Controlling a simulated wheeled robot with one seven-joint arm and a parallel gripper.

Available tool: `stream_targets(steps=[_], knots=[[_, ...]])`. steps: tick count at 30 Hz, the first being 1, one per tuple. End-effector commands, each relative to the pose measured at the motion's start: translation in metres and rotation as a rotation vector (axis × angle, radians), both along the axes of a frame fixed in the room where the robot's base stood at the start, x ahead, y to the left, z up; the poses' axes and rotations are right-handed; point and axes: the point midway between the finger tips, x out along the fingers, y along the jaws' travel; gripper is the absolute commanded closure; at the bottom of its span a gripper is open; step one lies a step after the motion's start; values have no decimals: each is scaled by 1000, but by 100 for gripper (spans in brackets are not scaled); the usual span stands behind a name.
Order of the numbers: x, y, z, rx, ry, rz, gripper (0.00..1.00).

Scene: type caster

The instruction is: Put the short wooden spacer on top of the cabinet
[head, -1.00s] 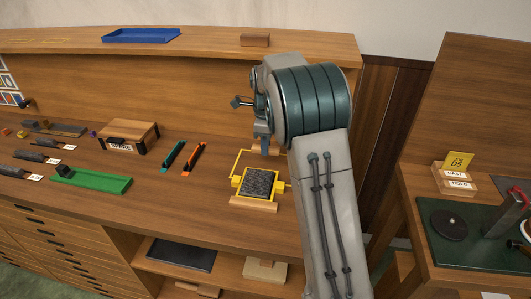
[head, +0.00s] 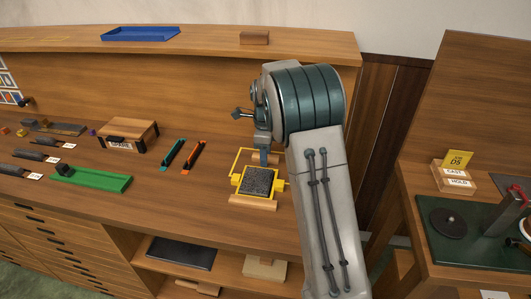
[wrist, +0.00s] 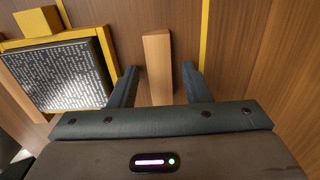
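A short wooden spacer (wrist: 157,58) lies beside the dark type block (wrist: 62,75), between it and a yellow bar (wrist: 204,40), in the wrist view. My gripper (head: 264,158) points down at the back of the yellow frame (head: 236,168). In the wrist view its fingers (wrist: 158,70) are open, one on each side of the spacer, with gaps visible. The high wooden top (head: 330,41) at the back carries a small wooden block (head: 254,38) and a blue tray (head: 140,34).
Another wooden piece (head: 253,204) lies in front of the type block. Orange (head: 193,157) and teal (head: 172,154) sticks, a wooden box (head: 127,133) and a green tray (head: 92,180) stand left. A side table (head: 410,180) stands right. The bench front is fairly clear.

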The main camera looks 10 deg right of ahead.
Motion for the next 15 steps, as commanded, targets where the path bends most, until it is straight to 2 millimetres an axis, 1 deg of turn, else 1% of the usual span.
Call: stream_targets(steps=[5, 7, 11, 15], knots=[[0, 0, 9, 0, -2, 0, 57], [1, 0, 19, 0, -4, 1, 57], [1, 0, 46, 0, -6, 1, 57], [1, 0, 77, -1, -4, 1, 57]])
